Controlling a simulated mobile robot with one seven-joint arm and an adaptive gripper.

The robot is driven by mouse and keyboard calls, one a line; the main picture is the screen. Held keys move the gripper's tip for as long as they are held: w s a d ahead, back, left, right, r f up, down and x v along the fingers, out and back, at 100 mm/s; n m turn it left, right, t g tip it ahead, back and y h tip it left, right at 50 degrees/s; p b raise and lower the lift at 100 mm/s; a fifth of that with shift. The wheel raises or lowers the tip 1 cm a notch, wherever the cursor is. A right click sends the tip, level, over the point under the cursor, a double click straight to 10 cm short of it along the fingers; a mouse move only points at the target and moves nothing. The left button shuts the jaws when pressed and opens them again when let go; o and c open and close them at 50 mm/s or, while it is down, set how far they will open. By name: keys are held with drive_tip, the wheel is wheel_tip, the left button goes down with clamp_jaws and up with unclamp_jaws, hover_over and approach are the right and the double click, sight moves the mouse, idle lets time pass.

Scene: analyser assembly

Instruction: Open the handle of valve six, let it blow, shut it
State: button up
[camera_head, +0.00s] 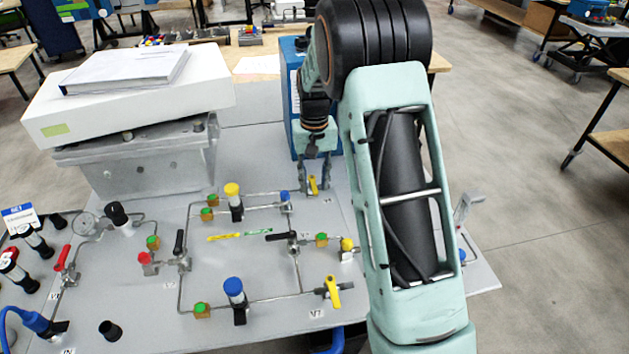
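My gripper (314,184) points down over the back right of the grey panel (258,148). Its two fingers are apart, one on each side of a small yellow valve handle (313,185). A gap seems to show between each finger and the handle; contact is too small to judge. The yellow handle points roughly toward the front and back of the panel. I cannot read a label for valve six there. Another yellow handle (333,292) stands at the front right, near a label reading V7. My arm hides part of the panel's right side.
Black handles (179,243) and (283,237), a red handle (62,257), a yellow-capped part (232,190) and a blue-capped part (234,287) stand among thin pipes. A blue box (292,95) stands close behind my gripper. A white box (130,100) with a binder fills the back left.

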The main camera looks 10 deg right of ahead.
clamp_jaws()
idle(0.5)
drive_tip(key=n, duration=0.2)
drive_tip(key=d+n, duration=0.1)
drive_tip(key=shift+w+d+n, duration=0.15)
drive_tip(key=shift+n, duration=0.25)
drive_tip(key=n, duration=0.2)
drive_tip(key=d+n, duration=0.1)
drive_tip(key=n, duration=0.1)
drive_tip(key=shift+w+d+n+p, duration=0.2)
drive_tip(key=shift+w+n+p, duration=0.1)
drive_tip(key=shift+w+p, duration=0.1)
drive_tip(key=n, duration=0.2)
drive_tip(key=w+d+n+p, duration=0.1)
drive_tip(key=n, duration=0.1)
drive_tip(key=shift+w, duration=0.15)
drive_tip(key=shift+w+d+n+p, duration=0.1)
drive_tip(key=shift+w+n+p, duration=0.2)
drive_tip(key=shift+n, duration=0.65)
drive_tip(key=shift+w+n+p, duration=0.25)
drive_tip(key=shift+n, duration=0.65)
drive_tip(key=shift+w+d+n+p, duration=0.1)
drive_tip(key=shift+w+n+p, duration=0.2)
drive_tip(key=shift+n, duration=0.65)
